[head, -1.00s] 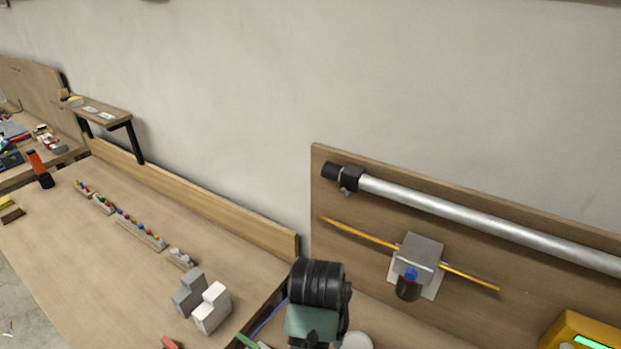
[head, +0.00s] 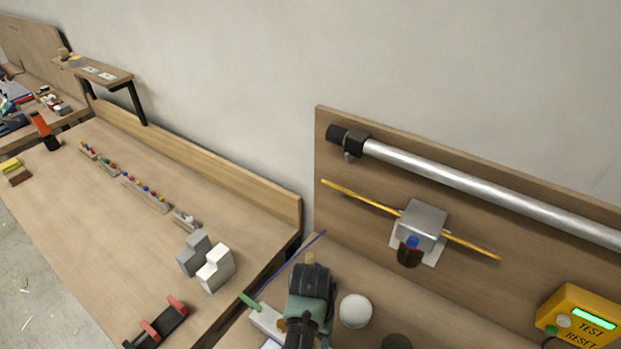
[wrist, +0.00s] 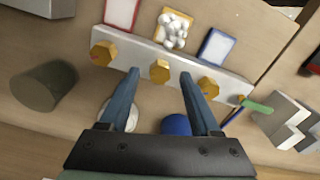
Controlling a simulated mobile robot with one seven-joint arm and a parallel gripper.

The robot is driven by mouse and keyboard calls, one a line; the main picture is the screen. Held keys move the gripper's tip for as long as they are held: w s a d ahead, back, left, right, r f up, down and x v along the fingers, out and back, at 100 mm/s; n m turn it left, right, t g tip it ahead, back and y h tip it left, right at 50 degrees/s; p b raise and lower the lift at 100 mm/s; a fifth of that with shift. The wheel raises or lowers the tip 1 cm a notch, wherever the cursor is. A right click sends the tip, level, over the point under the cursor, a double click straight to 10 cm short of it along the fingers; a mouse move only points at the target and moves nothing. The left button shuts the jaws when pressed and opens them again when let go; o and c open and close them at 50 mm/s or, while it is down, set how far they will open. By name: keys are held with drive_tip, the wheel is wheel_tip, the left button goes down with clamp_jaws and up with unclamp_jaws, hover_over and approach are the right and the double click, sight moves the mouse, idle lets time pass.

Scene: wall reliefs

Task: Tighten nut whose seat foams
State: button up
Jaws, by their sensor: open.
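In the wrist view a pale metal bar (wrist: 133,57) carries three brass hex nuts: a left nut (wrist: 103,53), a middle nut (wrist: 160,70) and a right nut (wrist: 209,86). Beyond them lie a red-framed pad (wrist: 122,12), a yellow-framed pad and a blue-framed pad (wrist: 217,47). White foam (wrist: 174,28) covers the yellow-framed pad, behind the middle nut. My gripper (wrist: 160,75) is open and empty, its fingertips either side of the middle nut in the picture; contact cannot be told. In the head view my arm hides most of the bar.
A dark grey cylinder (wrist: 43,86) stands left, a blue round thing (wrist: 177,124) sits below between my fingers. Grey and white stepped blocks (wrist: 285,120) and a green-ended piece (wrist: 257,107) lie right. A yellow test box (head: 580,318) stands at the head view's right.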

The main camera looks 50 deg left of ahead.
drive_tip(key=shift+f, duration=0.55)
clamp_jaws()
